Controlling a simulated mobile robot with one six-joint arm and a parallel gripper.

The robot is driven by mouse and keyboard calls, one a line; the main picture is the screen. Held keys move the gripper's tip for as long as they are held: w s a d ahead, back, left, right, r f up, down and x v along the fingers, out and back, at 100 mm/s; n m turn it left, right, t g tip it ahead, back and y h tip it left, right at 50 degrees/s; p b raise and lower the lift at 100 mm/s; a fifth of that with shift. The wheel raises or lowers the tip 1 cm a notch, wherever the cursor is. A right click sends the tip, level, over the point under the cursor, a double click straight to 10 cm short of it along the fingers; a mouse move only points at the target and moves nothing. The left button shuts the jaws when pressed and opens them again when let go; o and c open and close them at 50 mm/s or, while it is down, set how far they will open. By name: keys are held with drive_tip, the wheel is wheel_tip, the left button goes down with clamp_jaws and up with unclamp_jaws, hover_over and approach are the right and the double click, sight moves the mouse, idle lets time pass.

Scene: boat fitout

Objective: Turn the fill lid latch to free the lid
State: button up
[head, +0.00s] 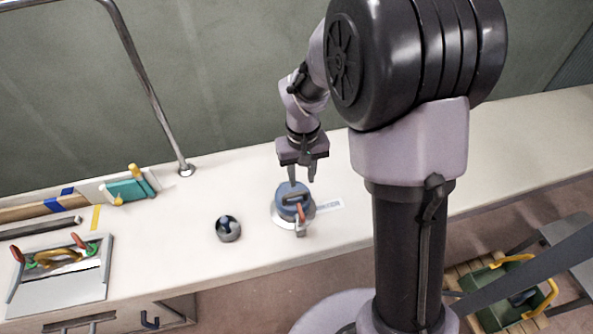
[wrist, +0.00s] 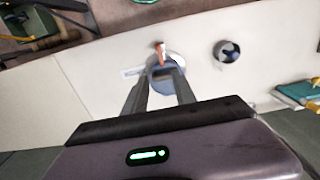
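The fill lid (head: 286,193) is a round blue disc with a dark bar handle, set on a pale metal ring on the white counter. The orange-red latch (head: 302,213) lies at the lid's near edge; it also shows in the wrist view (wrist: 160,50). My gripper (head: 302,180) is above the lid's far side, pointing down, with its fingers apart and nothing seen between them. In the wrist view the fingers (wrist: 160,84) partly cover the lid. I cannot tell whether a fingertip touches the handle.
A white label (head: 330,206) lies right of the lid. A round dark cup-like fitting (head: 228,229) is to its left. A metal rail (head: 150,95) meets the counter behind. A grey panel with handles (head: 62,280) sits at the left. The counter right of the label is clear.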

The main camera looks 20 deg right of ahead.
sight(301, 210)
drive_tip(key=f+b, duration=0.2)
drive_tip(key=f, duration=0.6)
drive_tip(key=f+b, duration=0.2)
drive_tip(key=f, duration=0.5)
drive_tip(key=shift+s+f+b, duration=0.2)
drive_tip(key=shift+f+b, duration=0.2)
clamp_jaws()
